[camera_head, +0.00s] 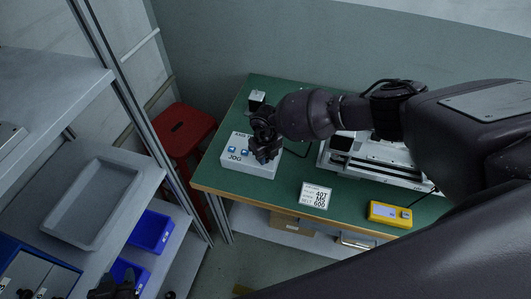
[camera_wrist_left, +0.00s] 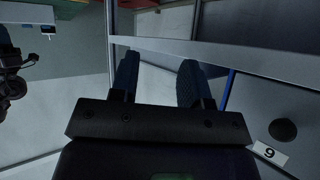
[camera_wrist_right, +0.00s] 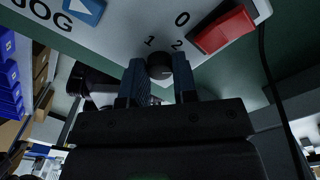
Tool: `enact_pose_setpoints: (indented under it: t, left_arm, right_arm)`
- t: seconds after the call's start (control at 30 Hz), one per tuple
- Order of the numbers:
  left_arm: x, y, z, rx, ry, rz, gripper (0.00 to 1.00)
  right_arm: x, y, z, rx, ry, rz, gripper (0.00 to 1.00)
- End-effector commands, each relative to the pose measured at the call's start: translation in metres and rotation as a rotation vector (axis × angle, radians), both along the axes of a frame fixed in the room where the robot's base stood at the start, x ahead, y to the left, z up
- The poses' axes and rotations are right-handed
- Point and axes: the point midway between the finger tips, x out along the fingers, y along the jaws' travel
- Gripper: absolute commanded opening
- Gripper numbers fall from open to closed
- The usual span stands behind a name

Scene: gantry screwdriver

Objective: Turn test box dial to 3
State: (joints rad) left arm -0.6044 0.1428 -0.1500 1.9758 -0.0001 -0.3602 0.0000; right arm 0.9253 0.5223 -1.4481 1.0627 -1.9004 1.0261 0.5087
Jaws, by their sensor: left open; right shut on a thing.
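A white control box (camera_head: 238,165) marked JOG stands on the left part of the green table. In the right wrist view it shows a black round dial (camera_wrist_right: 160,66) with the figures 1 and 2 printed beside it. My right gripper (camera_head: 268,152) is over the box, its two fingers shut on the dial from both sides. Which figure the dial points to cannot be told. A 3 is not visible. My left gripper (camera_wrist_left: 157,82) is open and empty, low at the bottom left of the head view near the shelf.
A red rocker switch (camera_wrist_right: 222,29) with a 0 beside it is close to my right fingers. A yellow device (camera_head: 389,214), a label card (camera_head: 315,196) and a white machine (camera_head: 375,168) share the table. A red stool (camera_head: 183,130) stands left.

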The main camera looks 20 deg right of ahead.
Motion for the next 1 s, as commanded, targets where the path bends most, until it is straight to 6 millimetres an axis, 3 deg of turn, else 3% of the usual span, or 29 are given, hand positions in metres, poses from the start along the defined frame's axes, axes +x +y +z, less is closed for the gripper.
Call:
enact_pose_setpoints:
  t: [0.4,1.0]
  left_arm:
    - [-0.0082,0.0012,0.0007,0.000,0.025,0.004,0.43]
    - [-0.0077,0.0007,0.0036,-0.002,0.020,0.005,0.43]
  right_arm:
    - [0.0008,-0.0001,0.0014,-0.001,-0.001,-0.210,0.03]
    - [0.0012,-0.0001,0.0010,0.000,-0.002,-0.246,0.03]
